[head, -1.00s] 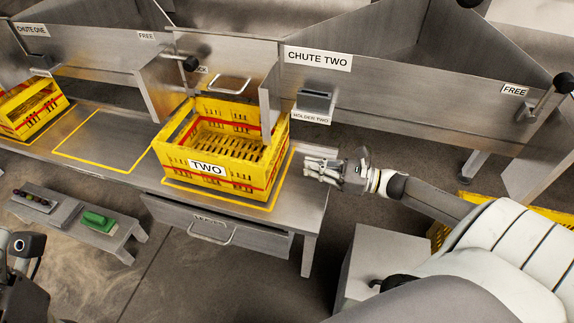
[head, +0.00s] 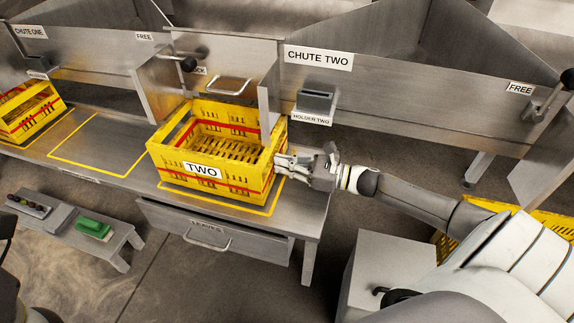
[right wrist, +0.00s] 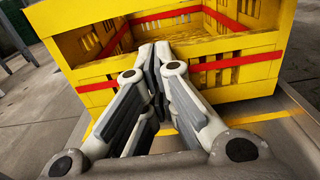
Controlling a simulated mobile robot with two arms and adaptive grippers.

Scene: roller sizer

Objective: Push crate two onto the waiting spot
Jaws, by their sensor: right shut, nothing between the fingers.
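Crate two (head: 202,184), a yellow slatted crate with red bands and a TWO label, stands upright on the metal bench inside a yellow outline. It also fills the top of the right wrist view (right wrist: 225,85). An empty yellow outline (head: 98,174), which looks like the waiting spot, lies on the bench to its left. My right gripper (head: 281,161) is shut and empty, its fingertips at the crate's right wall. In the right wrist view its fingertips (right wrist: 161,52) overlap the wall; I cannot tell if they touch. My left gripper is not clearly in view.
Another yellow crate (head: 32,112) stands beyond the empty outline at the left. The bench surface between the crates is clear. Behind crate two is a metal gate (head: 228,65) with a handle. A low stand with a green block (head: 93,228) sits in front.

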